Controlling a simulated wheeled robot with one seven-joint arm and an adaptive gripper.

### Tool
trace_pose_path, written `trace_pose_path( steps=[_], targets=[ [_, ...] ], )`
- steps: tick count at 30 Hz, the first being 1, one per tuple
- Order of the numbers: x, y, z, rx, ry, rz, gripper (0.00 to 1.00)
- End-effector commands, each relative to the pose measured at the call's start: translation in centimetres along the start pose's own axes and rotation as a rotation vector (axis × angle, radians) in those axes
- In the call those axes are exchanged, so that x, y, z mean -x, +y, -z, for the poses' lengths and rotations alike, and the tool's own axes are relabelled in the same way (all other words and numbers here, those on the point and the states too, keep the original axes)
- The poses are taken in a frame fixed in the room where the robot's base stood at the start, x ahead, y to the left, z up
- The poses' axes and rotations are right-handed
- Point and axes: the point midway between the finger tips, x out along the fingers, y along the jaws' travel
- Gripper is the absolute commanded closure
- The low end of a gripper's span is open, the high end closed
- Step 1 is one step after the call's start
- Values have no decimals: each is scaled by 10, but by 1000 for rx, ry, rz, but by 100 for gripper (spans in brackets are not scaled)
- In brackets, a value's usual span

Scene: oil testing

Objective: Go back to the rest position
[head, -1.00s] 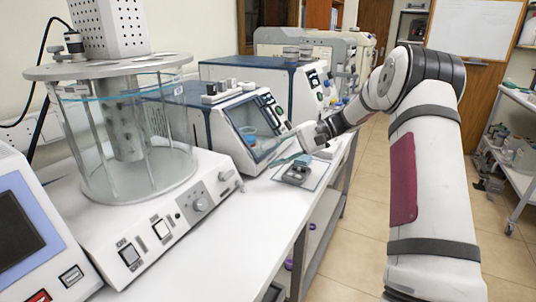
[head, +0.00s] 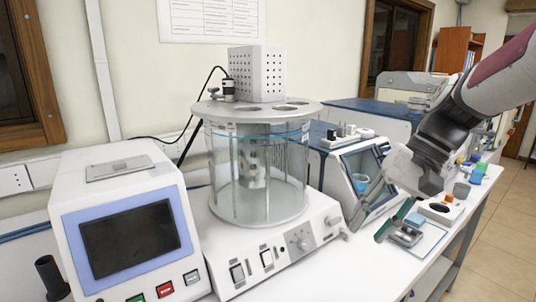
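My gripper (head: 366,230) is at the right of the head view, at the end of my white and grey arm, which comes in from the upper right. Its two fingers point down and to the left and stand apart, with nothing visible between them. One finger is greenish and dark. In the picture the gripper lies in front of the small blue and white instrument (head: 338,140) and beside the small grey device (head: 406,236) on a pale mat. I cannot tell its exact height above the bench.
A glass bath tester (head: 258,185) stands mid-bench. A screen unit (head: 130,240) is at the left. The bench front (head: 370,270) is bare. Floor (head: 490,250) shows at the right.

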Motion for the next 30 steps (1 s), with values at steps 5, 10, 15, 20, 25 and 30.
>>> trace_pose_path(
  steps=[5, 10, 15, 20, 25, 30],
  targets=[
    [15, -1, -66, 83, 89, -149, 67],
    [24, 11, -119, 165, 185, -265, 67],
    [29, 28, -163, 252, 287, -353, 67],
    [30, 42, -188, 313, 361, -400, 67],
    [29, 50, -197, 344, 397, -420, 67],
    [29, 51, -198, 346, 399, -421, 67]
  ],
)
